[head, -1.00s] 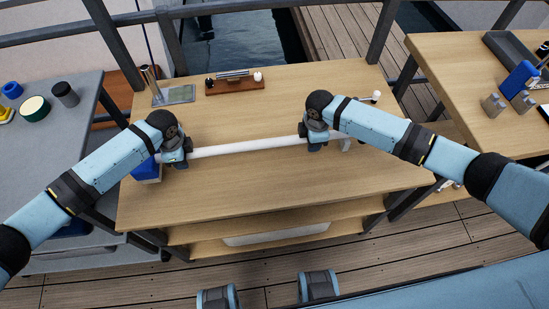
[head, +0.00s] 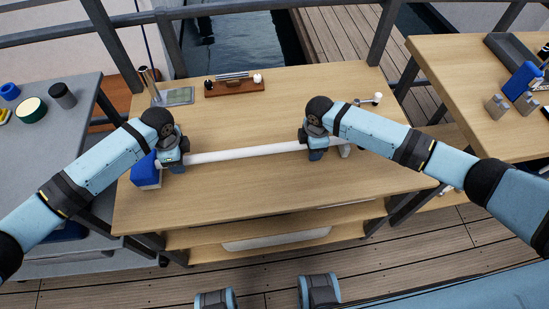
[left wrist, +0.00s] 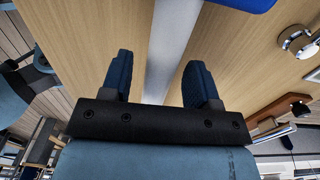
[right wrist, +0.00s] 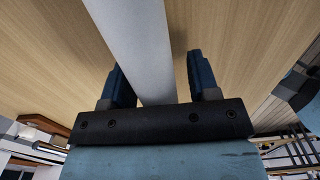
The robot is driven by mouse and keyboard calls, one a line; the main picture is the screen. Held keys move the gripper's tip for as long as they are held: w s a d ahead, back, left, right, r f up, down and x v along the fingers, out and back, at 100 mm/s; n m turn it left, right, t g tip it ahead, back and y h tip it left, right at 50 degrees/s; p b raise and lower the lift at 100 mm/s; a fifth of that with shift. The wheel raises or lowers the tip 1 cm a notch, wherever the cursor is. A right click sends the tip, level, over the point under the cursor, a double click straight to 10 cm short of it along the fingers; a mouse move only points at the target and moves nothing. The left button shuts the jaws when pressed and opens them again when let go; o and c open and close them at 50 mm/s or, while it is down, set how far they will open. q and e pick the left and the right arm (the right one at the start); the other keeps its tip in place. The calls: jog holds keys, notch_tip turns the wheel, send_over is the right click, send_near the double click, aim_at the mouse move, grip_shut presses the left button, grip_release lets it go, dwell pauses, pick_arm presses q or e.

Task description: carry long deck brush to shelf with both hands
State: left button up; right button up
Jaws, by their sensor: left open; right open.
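The long deck brush's white handle (head: 245,152) runs left to right above the wooden workbench. A blue block (head: 146,172), apparently its head, is at the handle's left end. My left gripper (head: 176,165) is over the handle near that block. In the left wrist view its fingers (left wrist: 158,80) stand apart on either side of the handle, not clamped. My right gripper (head: 317,153) is over the handle toward its right end. The right wrist view shows its fingers (right wrist: 160,82) apart with the handle between them. The handle's right end is partly hidden by my right arm.
The workbench (head: 255,190) has lower shelves (head: 205,242) with a pale object (head: 275,239) on one. A brown tray (head: 234,86) and a metal item (head: 173,97) lie at the back. A grey table (head: 75,130) is left, another wooden table (head: 465,70) right.

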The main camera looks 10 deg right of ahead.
pick_arm(q)
notch_tip(320, 180, up, 9)
jog(key=shift+f, duration=0.2)
jog(key=shift+r, duration=0.1)
pick_arm(e)
jog(key=shift+r, duration=0.2)
notch_tip(320, 180, up, 12)
jog(key=shift+f, duration=0.2)
